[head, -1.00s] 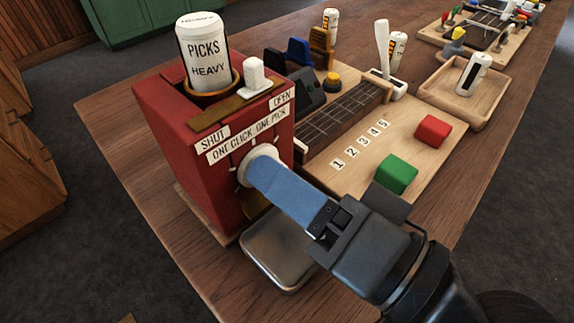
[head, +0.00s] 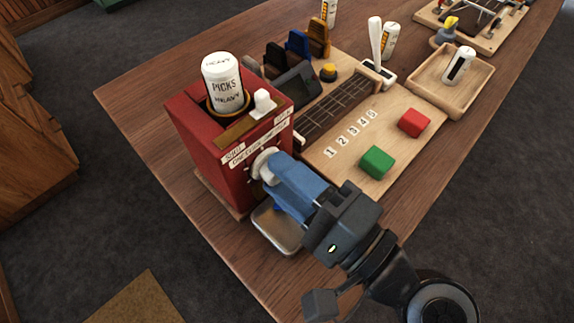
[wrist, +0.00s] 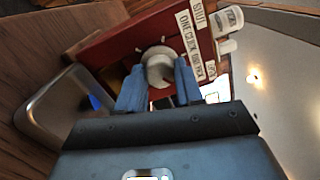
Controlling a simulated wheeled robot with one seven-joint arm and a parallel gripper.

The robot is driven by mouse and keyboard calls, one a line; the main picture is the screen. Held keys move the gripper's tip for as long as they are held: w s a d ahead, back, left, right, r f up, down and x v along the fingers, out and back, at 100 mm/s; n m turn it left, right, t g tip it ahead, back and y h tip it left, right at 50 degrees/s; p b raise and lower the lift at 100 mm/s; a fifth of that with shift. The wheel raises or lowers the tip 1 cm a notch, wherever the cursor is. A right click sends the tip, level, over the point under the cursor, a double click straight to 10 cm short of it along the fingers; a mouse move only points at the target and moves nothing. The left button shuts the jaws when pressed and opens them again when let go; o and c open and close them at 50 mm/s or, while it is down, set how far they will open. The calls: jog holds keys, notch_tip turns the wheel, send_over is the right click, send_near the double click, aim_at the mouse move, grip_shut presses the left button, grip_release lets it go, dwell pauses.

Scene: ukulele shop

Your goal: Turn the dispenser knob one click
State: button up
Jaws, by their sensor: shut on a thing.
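The red dispenser (head: 205,150) stands at the table's near left corner, with a white jar labelled PICKS HEAVY (head: 222,84) upright on top. Its round white knob (head: 262,165) is on the labelled front face. My gripper (head: 274,172) is shut on the knob, its blue fingers on either side of it; the wrist view shows the knob (wrist: 158,66) between the two fingertips. A white slider tab (head: 264,102) sits on the brass strip, toward the OPEN end. A metal tray (head: 268,234) below the knob holds a small blue thing (head: 277,207), partly hidden by my gripper.
Right of the dispenser lie a fretboard (head: 338,105), a green block (head: 377,162) and a red block (head: 414,122) on a numbered board. A wooden tray (head: 480,85) with a white bottle-like item stands farther back. The table's front edge is close below my arm.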

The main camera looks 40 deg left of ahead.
jog(key=shift+m, duration=0.3)
jog(key=o, duration=1)
jog(key=shift+o, duration=0.2)
jog(key=shift+d, duration=0.1)
jog(key=d, duration=0.2)
jog(key=d+b, duration=0.1)
jog(key=d, duration=0.4)
jog(key=shift+s+d+f+b, duration=0.15)
jog(key=shift+d+f+b, duration=0.1)
jog(key=shift+d+b, duration=0.1)
